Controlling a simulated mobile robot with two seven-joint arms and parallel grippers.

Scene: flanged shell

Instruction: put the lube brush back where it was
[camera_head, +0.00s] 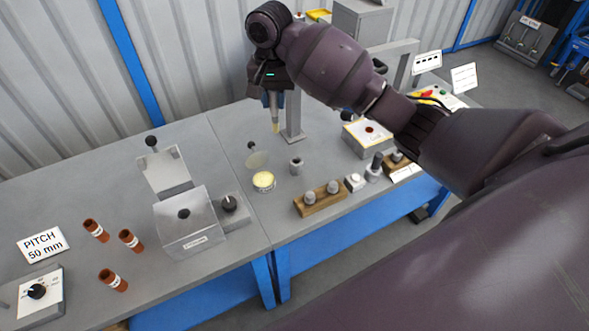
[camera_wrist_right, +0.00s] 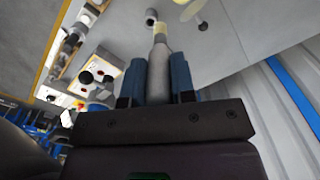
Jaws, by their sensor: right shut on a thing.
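My right gripper (camera_head: 273,100) is shut on the lube brush (camera_head: 276,126), which hangs tip down above the table. In the right wrist view the brush's grey handle (camera_wrist_right: 158,75) sits between the blue fingers of my gripper (camera_wrist_right: 156,82), with a pale yellow tip beyond. A small grey cup (camera_head: 296,167) stands on the table below and to the right of the brush; its mouth shows in the wrist view (camera_wrist_right: 151,16). A round pot of yellow stuff (camera_head: 264,181) stands nearby, with a round lid (camera_head: 257,160) behind it. My left gripper is not in view.
A grey upright post (camera_head: 293,115) stands close to the right of the brush. A wooden block (camera_head: 320,198) with grey knobs lies at the front.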

